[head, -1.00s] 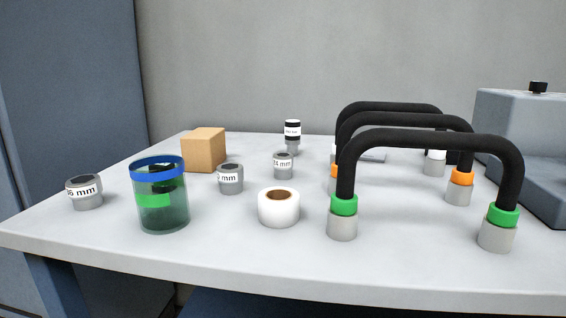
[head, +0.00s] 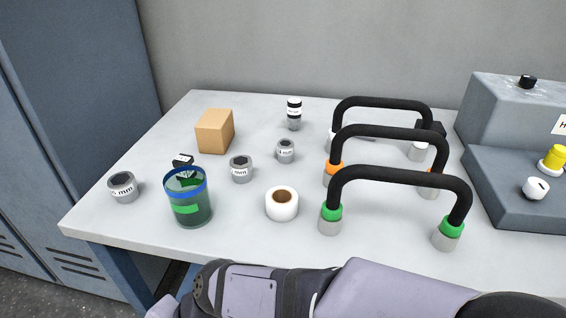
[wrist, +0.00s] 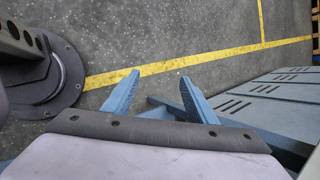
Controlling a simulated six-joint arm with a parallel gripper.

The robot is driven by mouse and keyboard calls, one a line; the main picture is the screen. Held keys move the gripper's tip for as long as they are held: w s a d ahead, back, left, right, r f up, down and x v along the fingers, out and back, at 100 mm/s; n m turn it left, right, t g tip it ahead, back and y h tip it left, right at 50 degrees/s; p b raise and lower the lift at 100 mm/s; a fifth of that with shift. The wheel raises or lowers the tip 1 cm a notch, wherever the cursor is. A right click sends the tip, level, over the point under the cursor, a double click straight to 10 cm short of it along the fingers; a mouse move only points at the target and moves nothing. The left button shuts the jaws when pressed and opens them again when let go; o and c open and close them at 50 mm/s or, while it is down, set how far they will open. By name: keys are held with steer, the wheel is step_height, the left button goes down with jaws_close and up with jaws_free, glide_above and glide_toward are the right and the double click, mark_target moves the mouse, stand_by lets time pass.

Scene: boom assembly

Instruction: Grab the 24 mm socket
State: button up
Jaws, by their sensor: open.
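Three grey sockets stand on the table, all free of my gripper: a large one (head: 122,191) at the left, a medium one (head: 241,175) near the middle, and a smaller one (head: 286,156) behind and right of it. Their size numbers are too small or turned away to read clearly now, so I cannot tell surely which is the 24 mm socket. In the wrist view my gripper (wrist: 156,76) is open and empty, with its two blue fingers over the floor. The gripper is not visible in the head view; only my arm crosses the bottom.
A green see-through cup (head: 200,213), a white tape roll (head: 282,210) and a cardboard box (head: 215,132) stand around the sockets. Several black hoses (head: 400,175) arch on the right. A black-and-white capped item (head: 294,112) stands behind. A grey machine (head: 510,120) is far right.

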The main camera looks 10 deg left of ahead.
step_height(320, 180, up, 10)
steer(key=s+m+p, duration=0.1)
steer(key=s+p, duration=0.1)
steer(key=p, duration=0.3)
steer(key=w+a+r+m+t+p, duration=0.1)
steer(key=w+a+r+t+p, duration=0.15)
steer(key=w+r+p, duration=0.6)
steer(key=w+a+r+m+t+p, duration=0.1)
steer(key=w+r+m+t, duration=0.2)
steer(key=r, duration=1.1)
steer(key=w+a+r+t+p, duration=0.1)
steer(key=w+r+t+p, duration=0.45)
steer(key=r, duration=0.55)
steer(key=m+t+h+b, duration=0.55)
steer(key=m+h, duration=0.35)
steer(key=m, duration=2.4)
glide_toward(284, 144)
steer(key=shift+w+f+g+b, duration=0.1)
steer(key=shift+w+g+b, duration=0.2)
steer(key=shift+w, duration=0.85)
steer(key=shift+w+d+f+n+h, duration=0.1)
steer(key=shift+d+f+n+h, duration=0.05)
steer(key=shift+n, duration=0.4)
steer(key=shift+w+d+f+n+h, duration=0.1)
steer(key=shift+d+f+n+h, duration=0.05)
steer(key=shift+n, duration=0.4)
steer(key=shift+p+x, duration=0.35)
steer(key=shift+x, duration=3.35)
steer(key=shift+a, duration=0.1)
